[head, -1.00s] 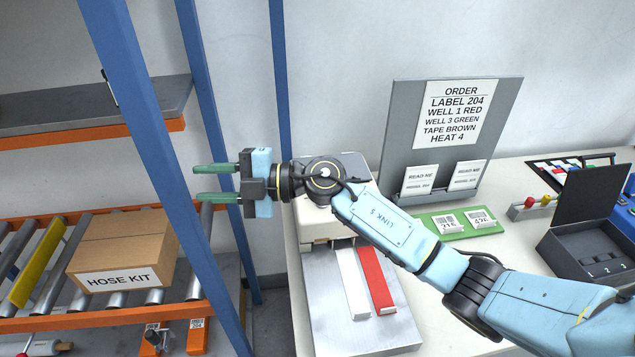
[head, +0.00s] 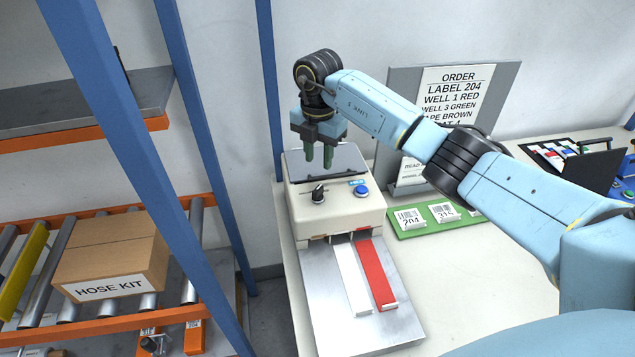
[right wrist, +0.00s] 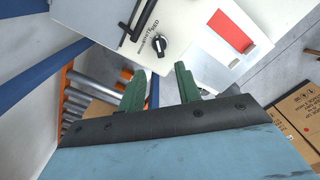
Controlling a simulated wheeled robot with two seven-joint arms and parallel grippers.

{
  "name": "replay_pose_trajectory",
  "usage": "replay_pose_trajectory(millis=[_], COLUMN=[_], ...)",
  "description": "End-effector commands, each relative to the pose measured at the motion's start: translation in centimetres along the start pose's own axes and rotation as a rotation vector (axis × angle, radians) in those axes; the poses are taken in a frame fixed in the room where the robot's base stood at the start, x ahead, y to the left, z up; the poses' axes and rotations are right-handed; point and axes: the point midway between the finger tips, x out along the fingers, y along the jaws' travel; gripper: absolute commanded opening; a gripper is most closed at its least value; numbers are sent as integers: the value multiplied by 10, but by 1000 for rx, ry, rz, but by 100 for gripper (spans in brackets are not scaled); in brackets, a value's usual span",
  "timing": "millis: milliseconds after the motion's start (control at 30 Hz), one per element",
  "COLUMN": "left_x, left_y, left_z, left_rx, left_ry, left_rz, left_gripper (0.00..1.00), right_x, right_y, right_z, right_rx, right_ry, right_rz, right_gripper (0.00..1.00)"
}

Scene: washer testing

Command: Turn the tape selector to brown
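The tape selector (head: 318,193) is a black knob on top of a beige machine (head: 347,211); it also shows in the right wrist view (right wrist: 159,43). The order sheet (head: 452,95) is partly hidden by my right arm. My left gripper is out of view.
A blue button (head: 361,190) sits right of the knob. A white strip (head: 351,278) and a red strip (head: 376,272) lie in front on a metal plate. Blue rack posts and a HOSE KIT box (head: 112,258) stand left. A green card tray (head: 425,222) lies right.

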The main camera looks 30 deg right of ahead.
Motion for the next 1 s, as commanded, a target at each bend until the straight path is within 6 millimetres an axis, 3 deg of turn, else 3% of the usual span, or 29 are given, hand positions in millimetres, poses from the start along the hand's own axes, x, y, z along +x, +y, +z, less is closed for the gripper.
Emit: replay_pose_trajectory(millis=[200, 400, 600, 867, 1000], left_x=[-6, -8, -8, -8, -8], left_y=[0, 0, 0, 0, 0], left_z=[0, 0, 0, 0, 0], left_rx=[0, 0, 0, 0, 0], left_ry=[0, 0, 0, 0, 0], left_rz=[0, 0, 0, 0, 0], left_gripper=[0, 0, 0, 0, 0], right_x=[49, 80, 93, 95, 95], right_y=[-1, 0, 1, 1, 1], right_z=[-2, -1, -1, -1, -1], right_rx=[-2, -2, -3, -4, -4], right_ry=[5, 3, 3, 2, 2], right_rz=[-3, 0, 3, 3, 3], right_gripper=[34, 34, 34, 34, 18])
